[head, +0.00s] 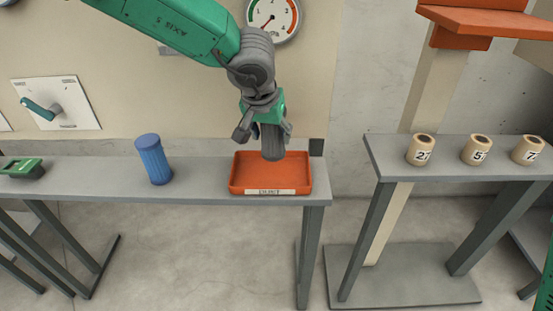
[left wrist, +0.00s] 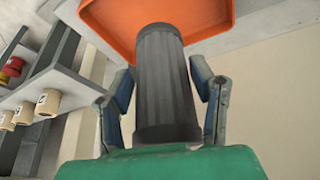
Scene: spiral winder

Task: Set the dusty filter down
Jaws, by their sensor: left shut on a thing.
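The dusty filter (head: 272,142) is a dark grey ribbed cylinder. My left gripper (head: 264,132) is shut on it and holds it upright over the orange tray (head: 270,191) labelled "DUST". In the left wrist view the filter (left wrist: 165,85) stands between the two fingers (left wrist: 163,100), with its far end against the orange tray (left wrist: 215,15) behind it. I cannot tell whether the filter's lower end touches the tray floor. My right gripper is not in view, though a green part shows at the right edge of the head view.
A blue ribbed cylinder (head: 153,159) stands on the grey shelf (head: 105,178) left of the tray. Several numbered tan spools (head: 476,150) stand on a separate grey stand (head: 440,169) at right. A gauge (head: 273,16) hangs on the wall.

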